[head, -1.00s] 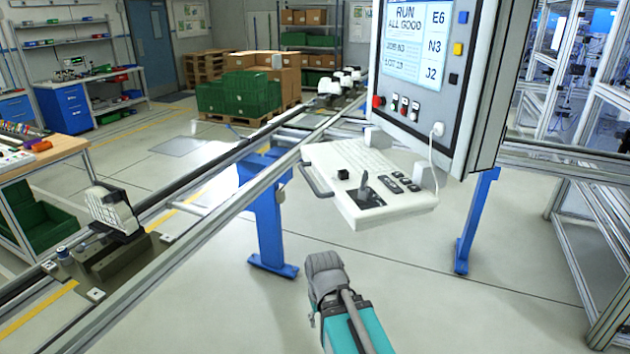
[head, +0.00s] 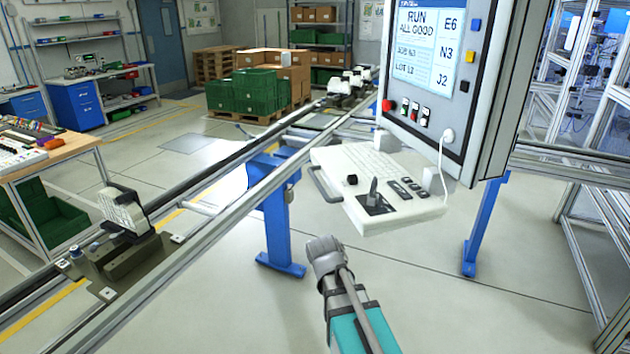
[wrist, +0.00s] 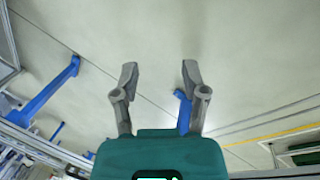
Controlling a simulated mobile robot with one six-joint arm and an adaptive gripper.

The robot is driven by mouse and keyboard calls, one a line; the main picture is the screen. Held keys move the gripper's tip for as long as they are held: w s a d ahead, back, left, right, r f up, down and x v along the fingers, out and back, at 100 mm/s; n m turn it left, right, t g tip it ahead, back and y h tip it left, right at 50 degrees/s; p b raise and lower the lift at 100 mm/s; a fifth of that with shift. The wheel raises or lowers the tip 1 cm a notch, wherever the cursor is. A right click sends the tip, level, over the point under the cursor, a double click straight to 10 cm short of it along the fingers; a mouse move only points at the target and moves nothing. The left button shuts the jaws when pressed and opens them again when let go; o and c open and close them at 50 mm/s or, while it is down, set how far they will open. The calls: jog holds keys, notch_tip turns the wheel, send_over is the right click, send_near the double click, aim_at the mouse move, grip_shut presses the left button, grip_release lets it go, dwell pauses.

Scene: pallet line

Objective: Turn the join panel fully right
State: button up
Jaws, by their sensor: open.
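A grey control panel (head: 448,85) with a lit screen (head: 425,48) hangs upright at the upper right in the head view. The screen reads RUN ALL GOOD. No label reading "join" is legible. A white keyboard shelf (head: 375,185) with a small dark joystick juts out below the panel, with a handle on its left side. My gripper (wrist: 158,72) is open and empty in the wrist view, its two grey fingers apart over bare floor. In the head view my arm is below the keyboard shelf, apart from it; my fingers cannot be made out there.
A rail line (head: 200,240) runs diagonally on the left, carrying a fixture with a white part (head: 122,210). Blue posts (head: 278,225) stand below the shelf. Metal framing (head: 590,180) borders the right. Green crates (head: 258,90) are at the back. Floor around my arm is clear.

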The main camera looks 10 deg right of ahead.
jog(key=w+a+r+n+h+p, duration=0.1)
jog(key=w+a+r+h+p, duration=0.15)
jog(key=w+r, duration=0.35)
jog(key=w+a+r+h+p, duration=0.1)
jog(key=w+r+h+p, duration=0.3)
jog(key=w, duration=0.3)
jog(key=t+h+p, duration=0.3)
jog(key=h+p, duration=0.1)
jog(key=h, duration=0.2)
send_near(319, 182)
jog(key=a, duration=0.4)
jog(key=shift+s+d+f, duration=0.1)
jog(key=shift+s, duration=0.05)
jog(key=shift+d+b, duration=0.1)
jog(key=shift+b, duration=0.2)
jog(key=b+x, duration=0.2)
jog(key=x, duration=1.1)
jog(key=shift+d+b, duration=0.35)
jog(key=shift+d, duration=0.05)
grip_shut()
